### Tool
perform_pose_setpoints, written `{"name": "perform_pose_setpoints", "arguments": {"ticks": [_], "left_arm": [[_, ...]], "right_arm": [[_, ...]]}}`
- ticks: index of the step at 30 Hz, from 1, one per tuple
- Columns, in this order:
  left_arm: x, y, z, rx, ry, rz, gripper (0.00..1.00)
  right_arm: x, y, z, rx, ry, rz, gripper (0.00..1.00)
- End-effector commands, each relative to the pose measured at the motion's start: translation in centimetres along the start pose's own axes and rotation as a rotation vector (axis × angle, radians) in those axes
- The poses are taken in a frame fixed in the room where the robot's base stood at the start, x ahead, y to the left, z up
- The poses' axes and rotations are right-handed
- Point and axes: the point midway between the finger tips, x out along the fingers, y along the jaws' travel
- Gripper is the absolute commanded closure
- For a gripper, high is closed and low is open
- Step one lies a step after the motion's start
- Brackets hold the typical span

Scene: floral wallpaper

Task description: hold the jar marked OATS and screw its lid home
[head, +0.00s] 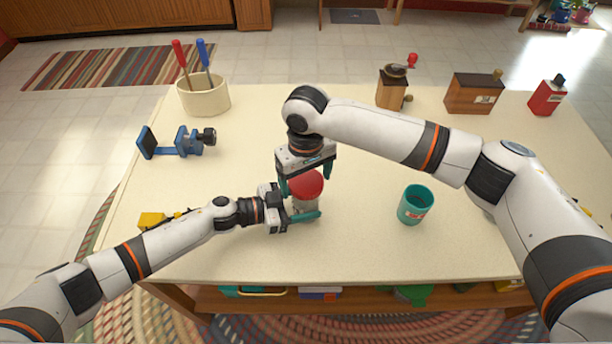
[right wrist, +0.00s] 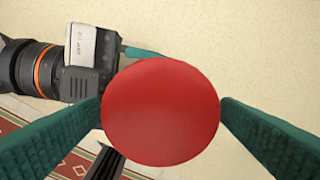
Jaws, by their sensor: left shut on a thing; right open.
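A jar (head: 305,204) with a clear or pale body stands on the cream table, and a red lid (head: 306,184) is on its top. Its marking is hidden, so I cannot read OATS. My left gripper (head: 306,216) is shut on the jar's body from the left. My right gripper (head: 307,184) is above the jar, pointing down, with its green fingers open on either side of the lid. In the right wrist view the round red lid (right wrist: 160,112) fills the space between the two fingers (right wrist: 160,120). Whether the lid is fully seated cannot be told.
A teal cup (head: 416,205) stands to the right. A blue clamp (head: 177,142) and a cream crock (head: 204,97) with two screwdrivers are at the left. A grinder (head: 393,88), a wooden box (head: 474,93) and a red tin (head: 546,97) stand at the back right. A yellow thing (head: 152,219) lies near the left arm.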

Motion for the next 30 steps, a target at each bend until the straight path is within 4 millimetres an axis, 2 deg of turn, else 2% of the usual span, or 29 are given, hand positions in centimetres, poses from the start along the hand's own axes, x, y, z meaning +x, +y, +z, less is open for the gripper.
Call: {"name": "perform_pose_setpoints", "arguments": {"ticks": [2, 8, 9, 14, 17, 30], "left_arm": [[0.00, 0.01, 0.02, 0.000, 0.000, 0.000, 0.63], [0.00, 0.00, 0.02, 0.000, 0.000, 0.000, 0.63], [0.00, 0.01, 0.02, 0.000, 0.000, 0.000, 0.63], [0.00, 0.01, 0.01, 0.000, 0.000, 0.000, 0.63], [0.00, 0.01, 0.01, 0.000, 0.000, 0.000, 0.63], [-0.01, 0.01, -0.01, 0.000, 0.000, 0.000, 0.63]], "right_arm": [[-0.04, -0.02, 0.02, 0.000, -0.001, -0.001, 0.15], [-0.06, -0.02, 0.03, 0.001, -0.001, -0.001, 0.46], [-0.06, -0.02, 0.03, 0.001, -0.001, -0.001, 0.48], [-0.06, -0.02, 0.03, 0.007, -0.001, 0.000, 0.49], [-0.04, 0.02, -0.01, 0.080, 0.001, 0.002, 0.49], [0.00, 0.12, -0.02, 0.839, 0.003, 0.004, 0.49]]}}
